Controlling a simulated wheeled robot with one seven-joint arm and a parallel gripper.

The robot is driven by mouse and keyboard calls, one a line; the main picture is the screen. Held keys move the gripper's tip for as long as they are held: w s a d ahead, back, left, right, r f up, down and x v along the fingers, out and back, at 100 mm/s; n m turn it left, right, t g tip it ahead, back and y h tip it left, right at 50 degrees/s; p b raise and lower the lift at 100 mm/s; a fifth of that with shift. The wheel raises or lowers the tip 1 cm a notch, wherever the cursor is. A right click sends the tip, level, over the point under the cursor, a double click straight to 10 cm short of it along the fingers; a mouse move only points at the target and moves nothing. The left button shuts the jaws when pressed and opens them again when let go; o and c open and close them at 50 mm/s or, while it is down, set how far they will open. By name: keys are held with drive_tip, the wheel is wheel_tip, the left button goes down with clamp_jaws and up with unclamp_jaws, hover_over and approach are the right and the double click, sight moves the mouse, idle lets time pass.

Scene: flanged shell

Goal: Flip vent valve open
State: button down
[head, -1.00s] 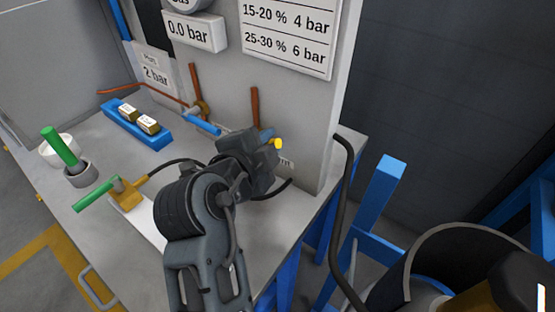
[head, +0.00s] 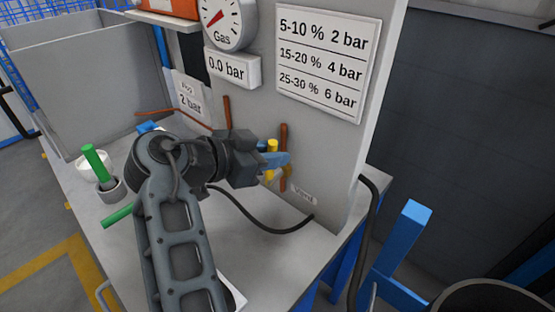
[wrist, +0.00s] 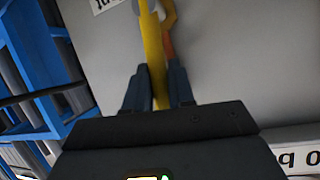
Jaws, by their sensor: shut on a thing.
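The vent valve has a yellow handle (head: 271,146) beside a copper pipe (head: 283,143) on the grey panel, above the Vent label (head: 303,197). My gripper (head: 277,161) reaches it from the left in the head view, with bluish fingers across the handle. In the wrist view the yellow handle (wrist: 153,50) runs from a grey pivot at the top edge down between the two fingers of my gripper (wrist: 158,90), which are shut on it. The handle lies roughly along the pipe. The fingers hide part of it in the head view.
A gas gauge (head: 228,22) with a 0.0 bar display (head: 232,68) and a pressure chart (head: 322,62) are on the panel. A black hose (head: 255,222) curves over the bench below. My arm covers the middle of the bench.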

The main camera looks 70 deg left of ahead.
drive_tip(key=shift+s+a+n+h, duration=0.2)
drive_tip(key=shift+a+n+h, duration=0.1)
drive_tip(key=shift+a+n, duration=0.15)
drive_tip(key=shift+t, duration=0.3)
drive_tip(key=c, duration=1.1)
unclamp_jaws()
drive_tip(key=shift+o, duration=0.2)
drive_tip(key=shift+s, duration=0.1)
drive_tip(key=b+v, duration=0.1)
drive_tip(key=v, duration=0.6)
drive_tip(key=shift+s, duration=0.3)
drive_tip(key=shift+d+r, duration=0.1)
drive_tip(key=shift+d, duration=0.1)
